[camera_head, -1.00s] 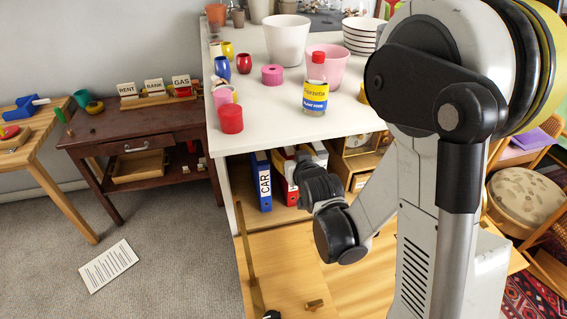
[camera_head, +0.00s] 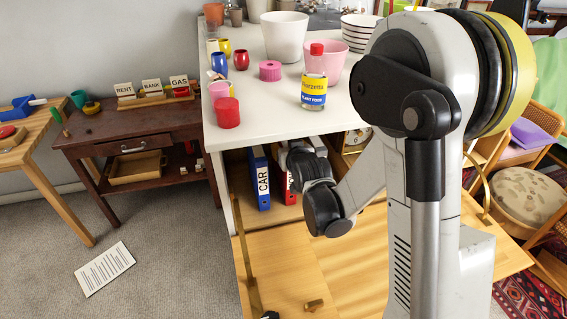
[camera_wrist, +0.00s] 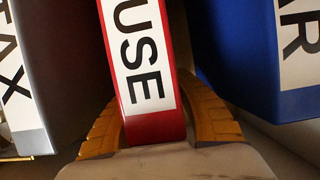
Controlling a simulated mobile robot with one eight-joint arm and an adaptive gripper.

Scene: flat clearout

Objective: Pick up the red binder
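The red binder (camera_wrist: 150,70) stands upright in the cabinet, with a white spine label reading "USE" in the wrist view. Only a red sliver of it (camera_head: 290,187) shows in the head view, mostly behind my arm. My gripper (camera_wrist: 152,110) has its two yellow-orange fingers on either side of the red binder's spine, with the palm close to the spine end. The fingers look spread, and their tips are hidden beside the binder. I cannot make out firm contact.
A blue "CAR" binder (camera_head: 261,180) stands close on one side, and a grey "TAX" binder (camera_wrist: 40,70) on the other. The white countertop (camera_head: 265,110) above carries pots, cups and a yellow-blue jar (camera_head: 314,91). An open wooden door panel (camera_head: 285,270) lies below the shelf.

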